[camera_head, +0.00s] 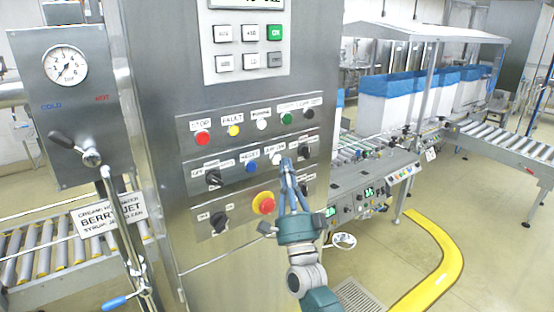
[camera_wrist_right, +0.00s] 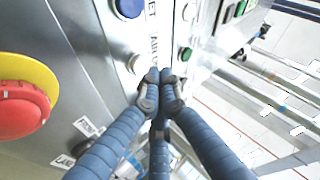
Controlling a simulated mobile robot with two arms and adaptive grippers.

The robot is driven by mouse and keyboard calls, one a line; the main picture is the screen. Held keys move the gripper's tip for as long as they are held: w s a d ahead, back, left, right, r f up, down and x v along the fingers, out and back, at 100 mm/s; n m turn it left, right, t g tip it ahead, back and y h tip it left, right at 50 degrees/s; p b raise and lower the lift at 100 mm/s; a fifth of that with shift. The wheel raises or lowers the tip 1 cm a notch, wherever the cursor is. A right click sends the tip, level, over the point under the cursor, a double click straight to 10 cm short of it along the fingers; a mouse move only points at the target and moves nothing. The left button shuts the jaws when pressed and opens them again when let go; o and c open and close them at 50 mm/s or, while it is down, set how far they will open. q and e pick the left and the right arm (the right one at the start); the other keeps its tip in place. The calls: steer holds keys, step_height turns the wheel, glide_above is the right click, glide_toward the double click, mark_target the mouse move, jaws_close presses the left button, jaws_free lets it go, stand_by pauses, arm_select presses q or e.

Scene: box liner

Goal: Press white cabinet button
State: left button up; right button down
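The steel cabinet (camera_head: 165,120) carries rows of buttons on its front. A white button (camera_head: 262,124) is in the upper row, between a yellow and a green button. A second white button (camera_head: 277,160) is in the middle row, right of a blue button (camera_head: 251,167); it also shows in the right wrist view (camera_wrist_right: 134,64). My right gripper (camera_head: 287,163) has its fingertips just right of and slightly below this second white button. In the wrist view its fingers (camera_wrist_right: 160,84) are drawn together with nothing between them. I cannot tell whether they touch the panel. My left gripper is out of view.
A red emergency stop on a yellow ring (camera_head: 264,202) sits below, close to my right fingers. Black knobs (camera_head: 213,177) flank the lower rows. A conveyor (camera_head: 370,180) with a small control panel stands right of the cabinet. A gauge box (camera_head: 70,100) is at left.

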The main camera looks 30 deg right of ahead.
steer(key=s, duration=0.1)
steer(key=s+p, duration=0.1)
steer(key=s, duration=0.3)
steer(key=shift+d+p, duration=0.25)
steer(key=shift+p, duration=0.1)
stand_by(0.8)
